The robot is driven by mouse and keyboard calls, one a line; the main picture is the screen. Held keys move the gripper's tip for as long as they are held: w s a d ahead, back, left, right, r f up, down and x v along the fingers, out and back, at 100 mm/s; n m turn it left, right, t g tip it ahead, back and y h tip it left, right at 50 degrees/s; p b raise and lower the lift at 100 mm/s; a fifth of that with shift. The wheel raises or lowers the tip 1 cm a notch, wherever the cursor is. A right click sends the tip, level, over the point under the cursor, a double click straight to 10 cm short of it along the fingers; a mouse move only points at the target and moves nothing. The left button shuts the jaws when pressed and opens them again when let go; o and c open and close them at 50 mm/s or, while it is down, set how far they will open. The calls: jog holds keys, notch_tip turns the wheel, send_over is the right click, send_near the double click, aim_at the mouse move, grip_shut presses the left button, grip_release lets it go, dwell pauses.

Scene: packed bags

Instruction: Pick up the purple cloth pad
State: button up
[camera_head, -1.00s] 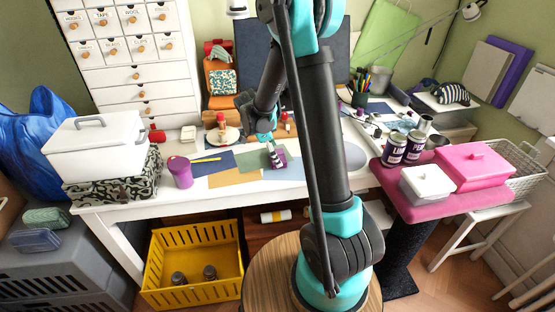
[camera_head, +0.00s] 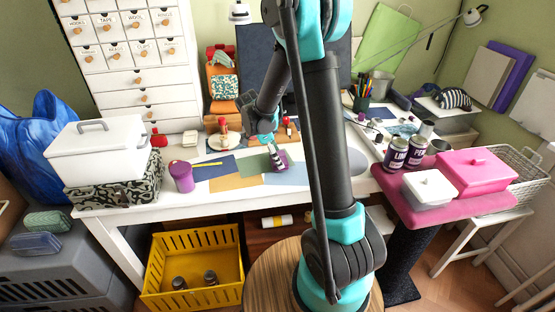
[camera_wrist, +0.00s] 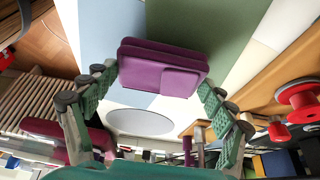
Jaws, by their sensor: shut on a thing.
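The purple cloth pad (camera_wrist: 163,70) is a folded, layered square with a small patch on its face. In the wrist view it sits between the two green-padded fingers of my gripper (camera_wrist: 158,80), which are shut on it at its left and right sides. In the head view my gripper (camera_head: 275,158) is over the white work table, and the pad (camera_head: 282,162) shows as a small purple patch beside the fingers. My arm's dark link hides part of the table. I cannot tell whether the pad touches the table.
The white table (camera_head: 130,212) holds a purple lidded cup (camera_head: 182,177), coloured sheets, spools and a pen cup (camera_head: 361,97). A pink stool (camera_head: 420,198) at the right carries cans and boxes. A yellow crate (camera_head: 195,240) stands under the table.

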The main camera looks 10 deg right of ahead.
notch_tip(320, 180, up, 19)
jog(key=shift+f, duration=0.2)
jog(key=o, duration=0.5)
jog(key=c, duration=0.4)
jog(key=shift+o, duration=0.2)
jog(key=w+d+m+t, duration=0.1)
jog(key=w+d+t, duration=0.3)
jog(key=w, duration=0.8)
jog(key=w+d+r+m+t+h, duration=0.1)
jog(key=w+d+t, duration=0.3)
jog(key=w, duration=0.8)
jog(key=w+d+m+t, duration=0.1)
jog(key=w+d+t, duration=0.4)
jog(key=w, duration=0.8)
jog(key=shift+r, duration=0.25)
